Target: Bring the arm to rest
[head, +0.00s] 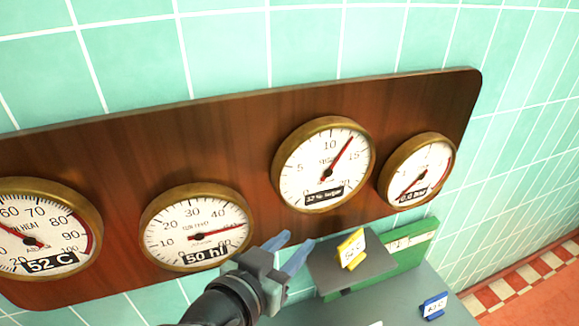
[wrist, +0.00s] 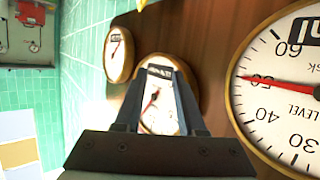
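My gripper (head: 294,244) is at the lower middle of the head view, in front of the wooden gauge panel (head: 255,130). Its two blue-grey fingers stand apart with nothing between them. In the wrist view my gripper (wrist: 162,72) also shows two separate fingers, with a gauge visible through the gap. Whether the fingers touch anything behind them is not clear, but no contact shows.
Round brass gauges line the panel, among them the "50 hl" gauge (head: 196,228). A yellow tag (head: 351,248) stands on a dark grey plate by a green board (head: 412,252). A blue tag (head: 434,305) stands on the grey surface (head: 400,295) below.

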